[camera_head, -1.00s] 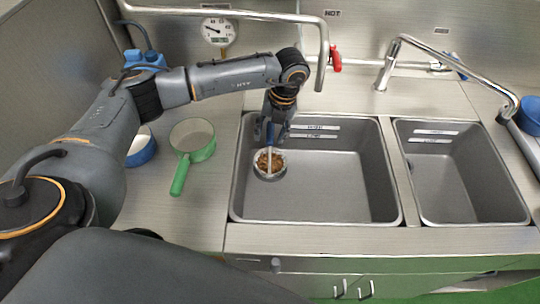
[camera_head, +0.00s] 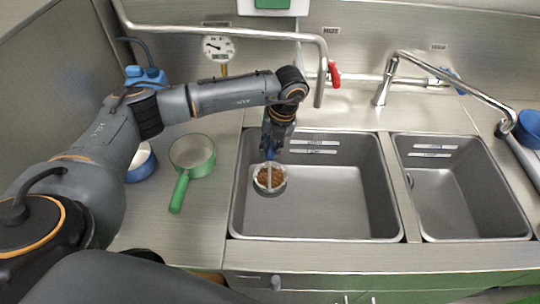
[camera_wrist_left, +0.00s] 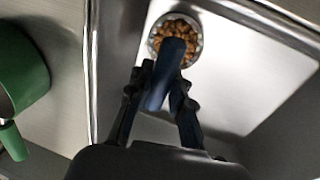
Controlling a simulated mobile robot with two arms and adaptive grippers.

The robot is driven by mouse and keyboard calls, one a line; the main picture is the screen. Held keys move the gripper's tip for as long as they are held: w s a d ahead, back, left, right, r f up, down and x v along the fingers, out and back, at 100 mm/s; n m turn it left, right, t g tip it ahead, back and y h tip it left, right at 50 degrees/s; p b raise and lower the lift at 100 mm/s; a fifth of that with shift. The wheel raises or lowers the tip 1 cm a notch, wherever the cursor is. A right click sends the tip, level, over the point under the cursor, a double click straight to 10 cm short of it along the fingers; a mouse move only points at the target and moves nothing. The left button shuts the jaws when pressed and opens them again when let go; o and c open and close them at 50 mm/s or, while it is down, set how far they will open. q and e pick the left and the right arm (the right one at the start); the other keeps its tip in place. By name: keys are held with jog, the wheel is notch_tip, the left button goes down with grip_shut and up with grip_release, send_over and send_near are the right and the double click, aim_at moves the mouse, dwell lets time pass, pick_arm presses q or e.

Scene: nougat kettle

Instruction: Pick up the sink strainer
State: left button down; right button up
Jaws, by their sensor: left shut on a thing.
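The sink strainer (camera_head: 270,178) is a small round metal cup with brown bits in it and an upright handle. It is over the left part of the large sink basin (camera_head: 330,215). My left gripper (camera_head: 270,150) points down from above and is shut on the strainer's handle. In the left wrist view the strainer (camera_wrist_left: 187,30) shows beyond the blue handle (camera_wrist_left: 165,72), which sits between my left fingers (camera_wrist_left: 160,95). Whether the strainer clears the basin floor is hard to tell. My right gripper is not in view.
A green saucepan (camera_head: 192,152) and a blue-sided bowl (camera_head: 143,163) stand on the counter left of the sink. A second, smaller basin (camera_head: 465,190) is at the right. A pipe with a red valve (camera_head: 334,75) and a faucet (camera_head: 383,85) stand behind the basins.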

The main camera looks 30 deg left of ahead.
pick_arm(q)
notch_tip(320, 180, up, 2)
jog(key=shift+r, duration=0.15)
jog(key=shift+d+r+b, duration=0.15)
jog(key=shift+r+b, duration=0.15)
jog(key=shift+r, duration=0.05)
jog(key=s+d+r, duration=0.3)
jog(key=d+r, duration=0.3)
jog(key=r, duration=0.1)
jog(key=s+d+r, duration=0.3)
jog(key=d+r, duration=0.3)
jog(key=r, duration=0.1)
jog(key=shift+d+r, duration=0.15)
jog(key=shift+r, duration=0.2)
jog(key=shift+s, duration=0.1)
